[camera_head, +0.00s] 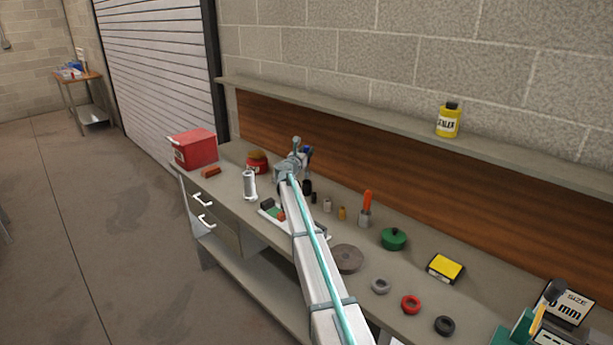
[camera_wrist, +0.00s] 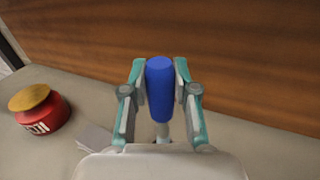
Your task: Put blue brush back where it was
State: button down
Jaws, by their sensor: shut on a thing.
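The blue brush (camera_wrist: 160,85) is upright between the two fingers of my gripper (camera_wrist: 160,80) in the wrist view. Its thick blue handle is on top and a pale narrower part shows below; its lower end is hidden behind the gripper body. My gripper is shut on the handle. In the head view my gripper (camera_head: 303,160) is over the far part of the workbench, near the back board, with a bit of the blue brush (camera_head: 308,150) showing beside it. I cannot tell whether the brush touches the bench.
A red jar (camera_wrist: 42,108) with a tan lid stands left of the gripper, with a grey flat piece (camera_wrist: 95,138) nearby. A red box (camera_head: 195,149) stands at the bench's far end. Small cylinders, a green container (camera_head: 394,239) and rings (camera_head: 411,304) stand to the right. A shelf (camera_head: 380,128) runs above.

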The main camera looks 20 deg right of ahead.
notch_tip(320, 180, down, 8)
jog(key=shift+r+p, duration=0.2)
jog(key=shift+p, duration=0.75)
jog(key=shift+f, duration=0.1)
jog(key=shift+f+b, duration=0.2)
jog(key=shift+b, duration=0.1)
jog(key=c, duration=0.9)
grip_release()
jog(key=shift+r, duration=0.2)
jog(key=shift+s+a, duration=0.1)
jog(key=shift+s, duration=0.05)
jog(key=b+v, duration=0.3)
jog(key=v, duration=0.8)
jog(key=shift+s+a, duration=0.2)
jog(key=shift+a, duration=0.05)
jog(key=shift+r, duration=0.1)
